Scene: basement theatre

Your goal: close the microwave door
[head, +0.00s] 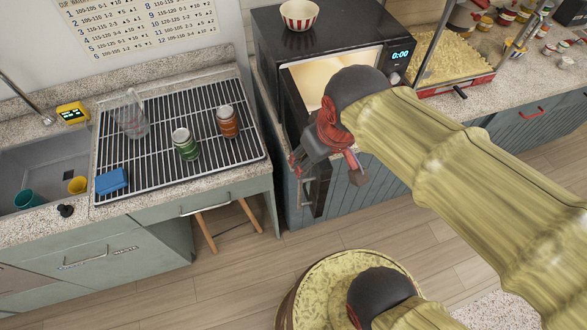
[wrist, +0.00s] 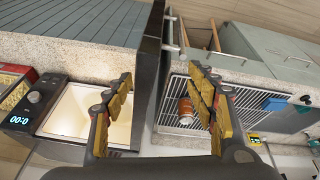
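The black microwave (head: 290,43) stands on the counter with its lit interior showing and its display reading 0:00. Its dark door (head: 320,196) is swung wide open, standing out from the left side of the opening, partly hidden by my gripper (head: 326,172). In the wrist view the door (wrist: 150,60) is seen nearly edge-on, with its handle (wrist: 171,30) on the right side. My gripper (wrist: 161,76) is open, with one finger on each side of the door and visible gaps between. The lit cavity (wrist: 88,112) lies left of the door there.
A striped bowl (head: 299,15) sits on the microwave. A popcorn case (head: 455,60) stands to its right. On the left, a drying rack (head: 165,165) holds a glass (head: 132,115), a green can (head: 185,144) and an orange can (head: 228,121). A round basket-like stool (head: 310,290) stands on the floor below.

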